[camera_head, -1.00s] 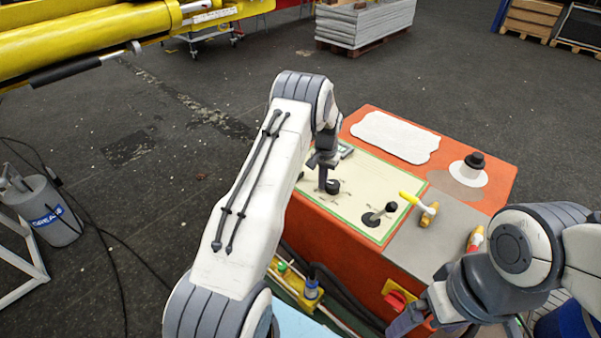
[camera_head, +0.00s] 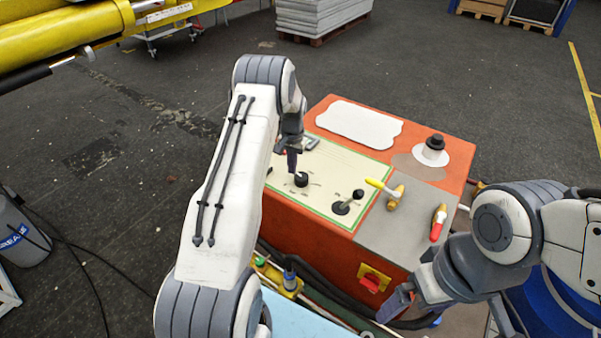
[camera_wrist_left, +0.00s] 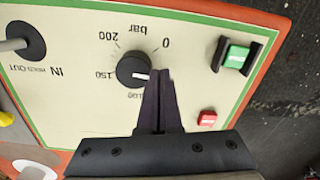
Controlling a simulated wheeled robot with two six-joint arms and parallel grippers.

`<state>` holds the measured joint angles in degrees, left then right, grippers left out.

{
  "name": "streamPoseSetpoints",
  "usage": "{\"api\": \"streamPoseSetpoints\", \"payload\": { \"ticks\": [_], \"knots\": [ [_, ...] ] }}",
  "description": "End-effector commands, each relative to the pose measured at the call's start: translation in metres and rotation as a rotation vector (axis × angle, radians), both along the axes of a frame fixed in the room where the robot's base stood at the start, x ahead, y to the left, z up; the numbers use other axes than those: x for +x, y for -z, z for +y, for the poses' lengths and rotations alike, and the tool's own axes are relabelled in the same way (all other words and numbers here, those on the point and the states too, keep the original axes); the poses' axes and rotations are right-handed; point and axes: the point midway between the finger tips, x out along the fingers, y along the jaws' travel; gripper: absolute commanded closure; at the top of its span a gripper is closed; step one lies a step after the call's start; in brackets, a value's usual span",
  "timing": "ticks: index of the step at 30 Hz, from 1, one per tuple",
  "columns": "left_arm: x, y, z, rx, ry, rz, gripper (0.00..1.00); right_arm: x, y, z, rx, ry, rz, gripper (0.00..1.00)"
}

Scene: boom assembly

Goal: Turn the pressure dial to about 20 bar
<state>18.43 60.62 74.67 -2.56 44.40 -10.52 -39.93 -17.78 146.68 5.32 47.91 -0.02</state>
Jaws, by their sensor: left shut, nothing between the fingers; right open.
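The pressure dial (camera_head: 301,180) is a black round knob on the cream panel (camera_head: 325,197) of the orange cabinet. In the left wrist view the dial (camera_wrist_left: 133,68) carries a white mark at its lower right, towards the fingers. The scale reads 0, 150 and 200 bar; a label below the dial is partly covered. My left gripper (camera_head: 292,168) is shut and empty, its tips just beside the dial. In the wrist view the tips (camera_wrist_left: 160,78) overlap the area by the dial's edge; I cannot tell whether they touch it. My right gripper (camera_head: 412,293) is open and empty at the cabinet's front right.
A black IN/OUT lever (camera_head: 348,202) stands beside the dial. A yellow-handled valve (camera_head: 384,188) and a red-handled valve (camera_head: 438,223) are to the right. Green (camera_wrist_left: 236,56) and red (camera_wrist_left: 207,118) switches lie near the left fingers. A red switch (camera_head: 372,281) is on the front.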

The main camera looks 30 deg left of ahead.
Motion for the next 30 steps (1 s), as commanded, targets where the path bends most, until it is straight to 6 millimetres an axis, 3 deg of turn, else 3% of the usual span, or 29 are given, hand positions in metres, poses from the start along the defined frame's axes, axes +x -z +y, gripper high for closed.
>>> {"api": "streamPoseSetpoints", "payload": {
  "ticks": [1,2,30],
  "knots": [
    [0.007,-0.015,-0.006,-0.005,-0.001,-0.017,0.39,0.0,-0.006,0.0,0.0,0.0,0.0,0.0],
    [0.006,-0.016,-0.006,-0.005,-0.001,-0.016,0.11,0.0,-0.008,0.0,0.0,0.0,0.0,0.0],
    [0.002,-0.077,-0.002,-0.004,-0.005,-0.007,0.11,0.0,-0.051,0.0,0.0,0.0,0.0,0.0]
  ]
}}
